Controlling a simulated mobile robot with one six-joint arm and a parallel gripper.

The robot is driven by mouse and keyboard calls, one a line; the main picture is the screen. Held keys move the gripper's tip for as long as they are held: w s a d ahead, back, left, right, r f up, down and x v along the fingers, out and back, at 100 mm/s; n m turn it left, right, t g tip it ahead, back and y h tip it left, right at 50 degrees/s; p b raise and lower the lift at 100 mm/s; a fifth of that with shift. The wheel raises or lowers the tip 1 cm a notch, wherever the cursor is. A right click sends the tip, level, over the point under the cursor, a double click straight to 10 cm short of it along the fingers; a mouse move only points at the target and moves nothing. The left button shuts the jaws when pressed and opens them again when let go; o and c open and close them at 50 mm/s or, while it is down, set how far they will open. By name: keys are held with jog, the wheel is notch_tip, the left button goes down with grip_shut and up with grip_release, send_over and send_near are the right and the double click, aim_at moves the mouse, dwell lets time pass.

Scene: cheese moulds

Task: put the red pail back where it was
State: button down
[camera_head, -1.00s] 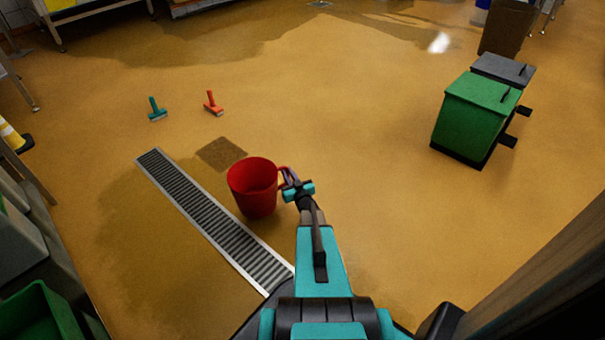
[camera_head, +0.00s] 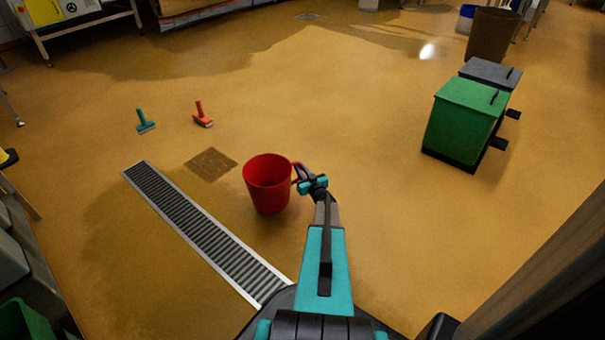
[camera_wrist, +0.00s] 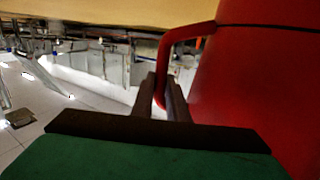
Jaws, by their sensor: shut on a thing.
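The red pail (camera_head: 267,186) is upright in the head view, in front of my arm and to the right of the floor drain. My gripper (camera_head: 303,180) is at the pail's right side, shut on its handle. In the wrist view the pail's red wall (camera_wrist: 262,85) fills the right side, and my gripper's fingers (camera_wrist: 160,97) close around the lower part of the handle (camera_wrist: 178,45). I cannot tell whether the pail's base touches the floor. A brown square patch (camera_head: 210,164) lies on the floor to the left of the pail.
A long metal drain grate (camera_head: 200,225) runs along the floor at left. A teal brush (camera_head: 145,121) and an orange brush (camera_head: 201,115) lie beyond it. A green bin (camera_head: 465,120) and a grey-lidded bin (camera_head: 490,73) stand at right. The floor between is clear.

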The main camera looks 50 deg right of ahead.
jog(key=shift+s+d+f+b, duration=0.1)
jog(key=shift+d+f+b, duration=0.25)
jog(key=shift+f+b, duration=0.5)
jog(key=shift+d+f+b, duration=0.35)
jog(key=shift+f+b, duration=0.3)
jog(key=shift+f, duration=0.5)
jog(key=c, duration=1.7)
grip_release()
jog(key=shift+c, duration=0.2)
